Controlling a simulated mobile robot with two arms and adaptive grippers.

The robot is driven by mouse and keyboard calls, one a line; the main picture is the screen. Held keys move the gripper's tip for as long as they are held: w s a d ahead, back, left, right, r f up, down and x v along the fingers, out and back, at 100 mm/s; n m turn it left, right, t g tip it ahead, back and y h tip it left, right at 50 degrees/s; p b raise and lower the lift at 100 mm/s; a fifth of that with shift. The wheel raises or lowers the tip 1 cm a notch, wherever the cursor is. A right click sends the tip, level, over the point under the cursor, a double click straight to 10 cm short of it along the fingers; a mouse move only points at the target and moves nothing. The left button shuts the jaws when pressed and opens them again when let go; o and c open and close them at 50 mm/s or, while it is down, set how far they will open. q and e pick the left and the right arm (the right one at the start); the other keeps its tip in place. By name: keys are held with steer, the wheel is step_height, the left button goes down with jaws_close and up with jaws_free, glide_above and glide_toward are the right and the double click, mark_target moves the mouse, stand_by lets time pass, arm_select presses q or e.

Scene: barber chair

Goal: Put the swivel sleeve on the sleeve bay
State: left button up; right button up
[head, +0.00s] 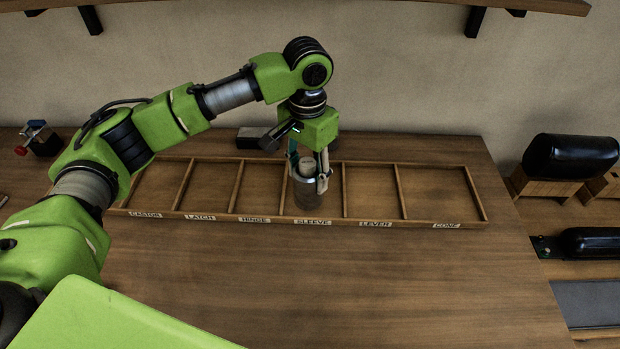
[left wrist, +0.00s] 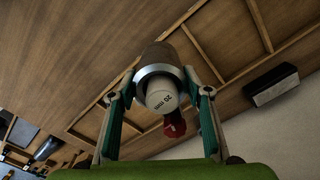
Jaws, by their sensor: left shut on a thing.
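The swivel sleeve (head: 308,193) is a grey metal cylinder with a white top piece, held upright over the bay labelled SLEEVE. The sleeve bay (head: 333,200) is one compartment of a shallow wooden tray; the sleeve and gripper hide much of it. My left gripper (head: 309,178) points down and is shut on the sleeve, one finger on each side. In the left wrist view, the sleeve (left wrist: 158,55) sits between the fingers, with "20 mm" on its white top. I cannot tell whether its base touches the bay floor. My right gripper is not in view.
The tray's other bays, labelled CASTOR, LATCH, HINGE, LEVER and CONE (head: 438,190), look empty. A dark box (head: 250,138) stands behind the tray. A red-and-blue device (head: 38,138) is at far left, a black cushion (head: 570,157) at right. The table front is clear.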

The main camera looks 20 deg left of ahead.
arm_select(q)
steer(key=w+f, duration=0.3)
steer(key=shift+a+f, duration=0.2)
steer(key=shift+a, duration=0.1)
step_height(320, 180, down, 3)
steer(key=shift+w+f+p, duration=0.1)
steer(key=shift+f+p, duration=0.05)
steer(key=shift+p, duration=0.85)
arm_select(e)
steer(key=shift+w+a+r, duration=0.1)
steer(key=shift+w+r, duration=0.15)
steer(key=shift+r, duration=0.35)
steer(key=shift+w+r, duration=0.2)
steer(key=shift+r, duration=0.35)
arm_select(q)
steer(key=o, duration=1.3)
steer(key=shift+f, duration=0.2)
steer(key=shift+o, duration=0.2)
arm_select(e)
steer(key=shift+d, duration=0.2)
